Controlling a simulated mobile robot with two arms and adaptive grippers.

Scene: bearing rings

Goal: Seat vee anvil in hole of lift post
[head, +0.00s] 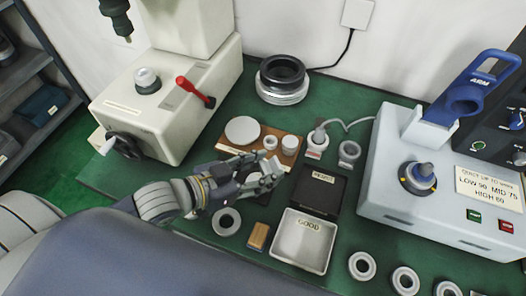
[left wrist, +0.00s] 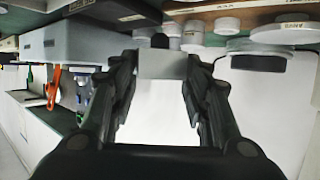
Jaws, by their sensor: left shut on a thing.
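My left gripper (head: 262,182) is shut on a light grey block, the vee anvil (head: 271,165), near the front of the wooden anvil board (head: 267,130). In the left wrist view the vee anvil (left wrist: 163,66) sits between the two fingers, with a short dark stub at its upper edge. Its vee groove cannot be made out. The lift post (head: 147,80) is a short round grey post on the cream tester at the left, well apart from the gripper. Its hole cannot be made out. My right gripper is not in view.
The tester has a red lever (head: 194,92), a dark handwheel (head: 125,146) and a dark overhead spindle (head: 119,18). Round anvils (head: 242,130) stand on the board. A GOOD tray (head: 283,262), a dark tray and bearing rings (head: 362,265) lie on the green bench. A blue-handled machine (head: 440,190) stands right.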

